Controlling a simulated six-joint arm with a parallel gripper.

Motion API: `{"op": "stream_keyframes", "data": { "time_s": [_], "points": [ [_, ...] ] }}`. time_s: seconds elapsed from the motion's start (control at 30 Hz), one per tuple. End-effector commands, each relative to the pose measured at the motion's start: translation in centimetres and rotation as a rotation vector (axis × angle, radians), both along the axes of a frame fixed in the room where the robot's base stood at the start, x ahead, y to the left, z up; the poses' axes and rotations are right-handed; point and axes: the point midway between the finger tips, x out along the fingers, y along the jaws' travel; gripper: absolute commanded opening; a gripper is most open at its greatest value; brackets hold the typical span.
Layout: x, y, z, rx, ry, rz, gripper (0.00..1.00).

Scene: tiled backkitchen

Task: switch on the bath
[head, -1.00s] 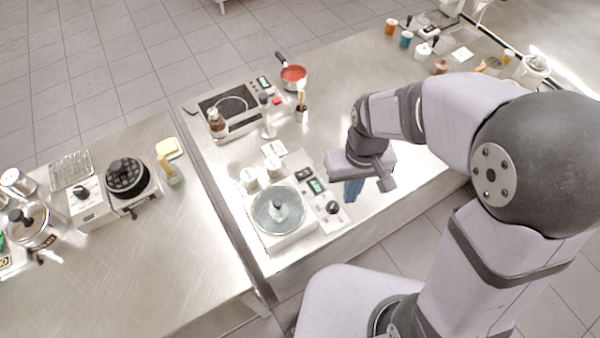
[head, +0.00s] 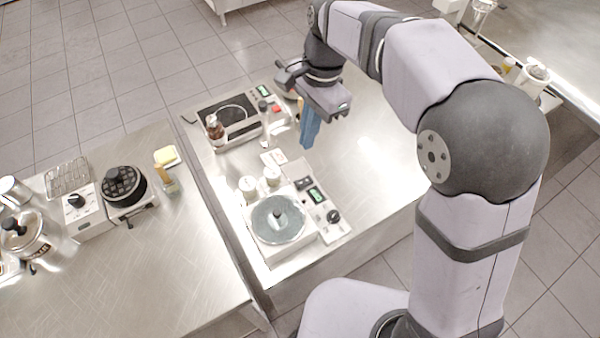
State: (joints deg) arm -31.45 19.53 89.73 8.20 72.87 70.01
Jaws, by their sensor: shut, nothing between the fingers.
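The bath (head: 254,241) is a pale, squat unit with a round glass lid (head: 279,218) and a dark lid knob. It stands at the near left corner of the middle counter. Its control panel (head: 326,220), at its right, carries a black switch (head: 303,183), a green display (head: 316,195) and a black dial (head: 333,216). The switch's position is too small to read. My gripper (head: 309,128), with blue fingers, is shut and empty. It is above the counter, beyond the bath and apart from it.
Two white-capped jars (head: 248,186) stand behind the bath. A waffle iron (head: 123,184) is on the left counter. The counter right of the bath is clear.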

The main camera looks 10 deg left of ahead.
Motion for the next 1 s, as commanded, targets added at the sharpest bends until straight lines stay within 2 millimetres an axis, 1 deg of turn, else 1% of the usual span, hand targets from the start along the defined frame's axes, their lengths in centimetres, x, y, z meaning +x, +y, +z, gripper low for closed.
{"op": "stream_keyframes", "data": {
  "time_s": [0.2, 0.53, 0.67, 0.87, 1.0],
  "points": [
    [0.0, 0.0, 0.0, -0.007, 0.006, -0.067, 0.00],
    [0.0, 0.0, 0.0, -0.008, 0.006, -0.068, 0.00],
    [0.0, 0.0, -0.4, -0.007, 0.006, -0.067, 0.00],
    [-0.3, 0.2, -2.1, -0.009, 0.009, -0.067, 0.00],
    [-0.5, 0.4, -4.3, -0.010, 0.009, -0.066, 0.00]
  ]
}}
